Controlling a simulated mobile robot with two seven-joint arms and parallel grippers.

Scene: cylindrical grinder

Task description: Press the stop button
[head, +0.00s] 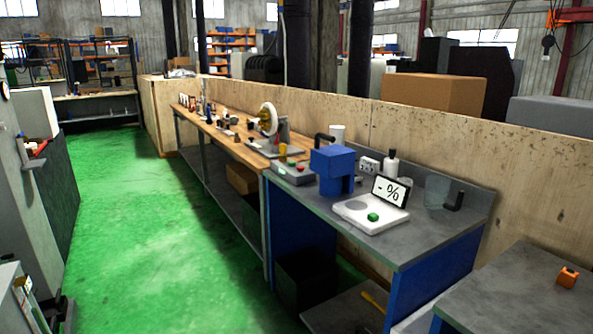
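A low grey control box (293,175) with small coloured buttons on top sits on the workbench, left of the blue machine. A red button (300,168) shows on it, small in this view, and any label on it is too small to read. Neither of my grippers is in view, so how they stand cannot be seen.
A blue machine (332,165) stands right of the control box. A white scale (371,213) with a green object and a "- %" display (390,191) is nearer. A grey table (530,300) holds an orange item (567,276). The green floor (150,240) is clear.

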